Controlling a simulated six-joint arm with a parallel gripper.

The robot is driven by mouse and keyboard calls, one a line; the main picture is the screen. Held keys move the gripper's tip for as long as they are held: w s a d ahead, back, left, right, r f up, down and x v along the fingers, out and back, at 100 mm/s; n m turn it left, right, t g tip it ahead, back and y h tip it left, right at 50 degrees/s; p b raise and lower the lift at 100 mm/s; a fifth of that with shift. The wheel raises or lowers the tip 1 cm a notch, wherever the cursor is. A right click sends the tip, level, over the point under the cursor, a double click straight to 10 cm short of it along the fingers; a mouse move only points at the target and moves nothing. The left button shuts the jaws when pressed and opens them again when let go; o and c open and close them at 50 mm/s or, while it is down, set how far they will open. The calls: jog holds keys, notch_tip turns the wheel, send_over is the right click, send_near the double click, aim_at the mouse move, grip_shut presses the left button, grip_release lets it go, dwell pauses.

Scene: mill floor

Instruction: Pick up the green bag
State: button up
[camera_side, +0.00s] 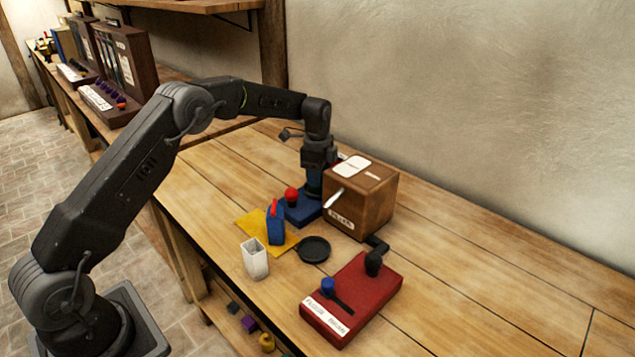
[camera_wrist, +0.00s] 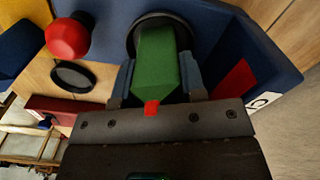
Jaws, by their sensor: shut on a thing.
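The green bag (camera_wrist: 157,55) is in the wrist view, between the two fingers of my gripper (camera_wrist: 157,78), with a small red tip at its near end. My gripper is shut on it. The bag's far end stands in a dark round opening on a blue block (camera_wrist: 222,40); I cannot tell whether it touches the bottom. In the side view my gripper (camera_side: 314,182) points down at the blue block (camera_side: 302,210), beside a wooden box. The bag is not clearly visible there.
A red knob (camera_side: 291,195) rises from the blue block. The wooden box (camera_side: 352,208) stands close on the right. Nearby are a blue bag (camera_side: 275,229) on a yellow sheet (camera_side: 248,220), a white cup (camera_side: 255,261), a black dish (camera_side: 313,250) and a red box (camera_side: 350,305). The right tabletop is clear.

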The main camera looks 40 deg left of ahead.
jog(key=shift+r, duration=0.1)
jog(key=shift+r, duration=0.55)
notch_tip(320, 180, up, 3)
jog(key=shift+f, duration=0.2)
jog(key=s+a+r, duration=0.7)
jog(key=a, duration=0.2)
jog(key=s+a+f+m, duration=0.2)
jog(key=s, duration=0.7)
jog(key=s+a+f+m, duration=0.1)
jog(key=s+m, duration=0.2)
jog(key=s, duration=0.6)
jog(key=w+d+f, duration=0.6)
jog(key=w+d, duration=0.1)
jog(key=shift+w+d+f, duration=0.25)
jog(key=shift+f, duration=2)
jog(key=shift+f, duration=0.1)
